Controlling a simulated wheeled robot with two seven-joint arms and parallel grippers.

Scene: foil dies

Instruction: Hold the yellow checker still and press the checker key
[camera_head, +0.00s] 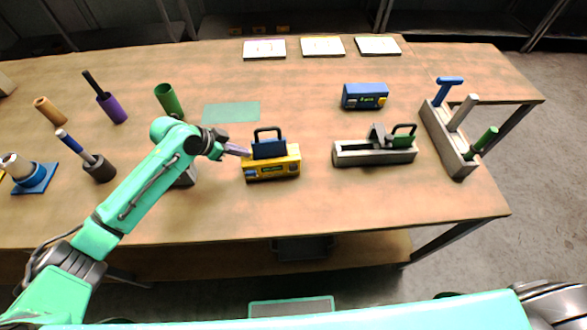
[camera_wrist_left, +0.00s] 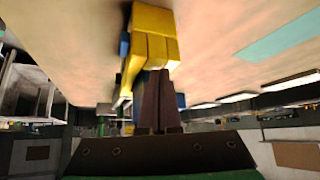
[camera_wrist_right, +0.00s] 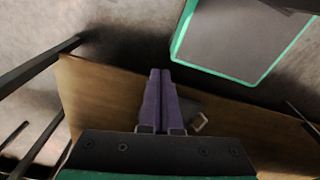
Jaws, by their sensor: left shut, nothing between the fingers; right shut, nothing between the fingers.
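The yellow checker (camera_head: 285,168) stands upright near the middle of the table, with a small green display and small blue parts on its front. A blue block with a black handle (camera_head: 268,146) sits in its top. My left gripper (camera_head: 245,152) is shut and empty, its tips at the checker's upper left end; I cannot tell whether they touch. In the left wrist view the yellow checker (camera_wrist_left: 152,48) is just beyond the fingertips. My right gripper (camera_wrist_right: 160,72) is shut and empty in its wrist view, away from the checker; the head view does not show its fingers.
A blue checker (camera_head: 365,96) stands behind and right. A grey holder with a green handled block (camera_head: 375,155) and a peg rack (camera_head: 448,140) stand to the right. Cups and rollers are at left. A green mat (camera_head: 231,112) lies behind. Table in front of the checker is clear.

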